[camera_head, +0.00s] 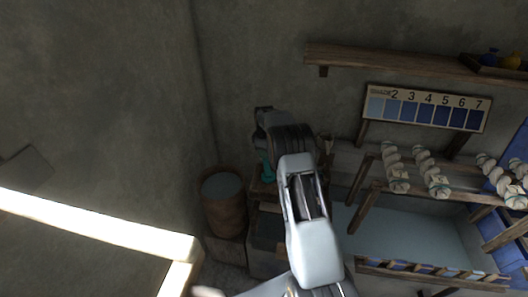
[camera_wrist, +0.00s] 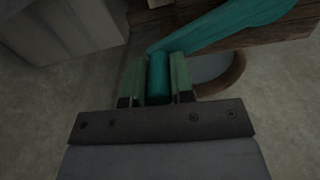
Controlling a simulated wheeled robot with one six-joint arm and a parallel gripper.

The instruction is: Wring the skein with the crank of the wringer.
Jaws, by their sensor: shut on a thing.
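In the wrist view my gripper (camera_wrist: 158,80) is shut on the teal grip of the crank (camera_wrist: 159,72). The crank's flat teal arm (camera_wrist: 235,22) runs from there to the upper right, in front of a wooden part of the wringer (camera_wrist: 285,30). In the head view a small teal piece (camera_head: 266,168) shows left of my arm, and my arm hides most of the wringer. I cannot make out a skein on the wringer. Several pale twisted skeins (camera_head: 394,168) hang on a wooden rack at the right.
A wooden bucket (camera_head: 223,214) of bluish liquid stands left of my arm on a block; its rim (camera_wrist: 238,72) shows beside my gripper. A vat (camera_head: 420,240) lies under the rack. A shade chart (camera_head: 425,108) and a shelf (camera_head: 400,60) are above. A bright beam (camera_head: 90,222) crosses the lower left.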

